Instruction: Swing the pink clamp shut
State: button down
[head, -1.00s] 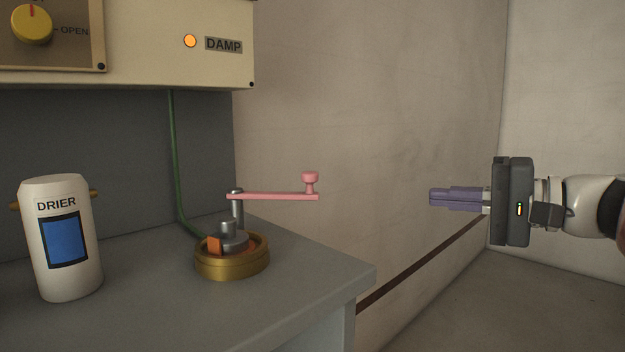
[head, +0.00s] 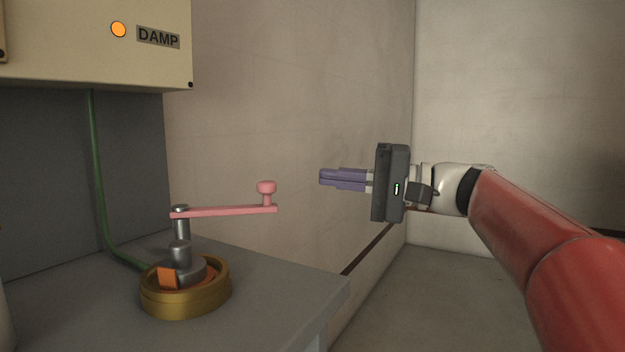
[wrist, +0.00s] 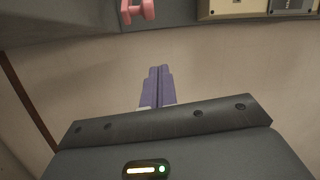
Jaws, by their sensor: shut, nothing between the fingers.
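The pink clamp (head: 225,211) is a flat arm with a round knob (head: 266,187) at its free end. The knob end also shows at the top of the wrist view (wrist: 138,10). My gripper (head: 322,177), with purple fingers, is to the right of the knob and apart from it. Its fingers are together and empty; they point left in the head view. Inside the ring are a grey cylinder and an orange piece (head: 168,278).
The grey bench (head: 275,285) ends at a corner right of the ring. A cream cabinet (head: 90,60) with a lit orange lamp and DAMP label hangs above left. A green cable (head: 97,170) runs down behind. The space between my gripper and the knob is clear.

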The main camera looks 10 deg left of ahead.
jog(key=s+a, duration=0.2)
jog(key=a, duration=0.6)
jog(key=shift+s, duration=0.4)
jog(key=shift+f+b, duration=0.1)
jog(key=shift+b, duration=0.25)
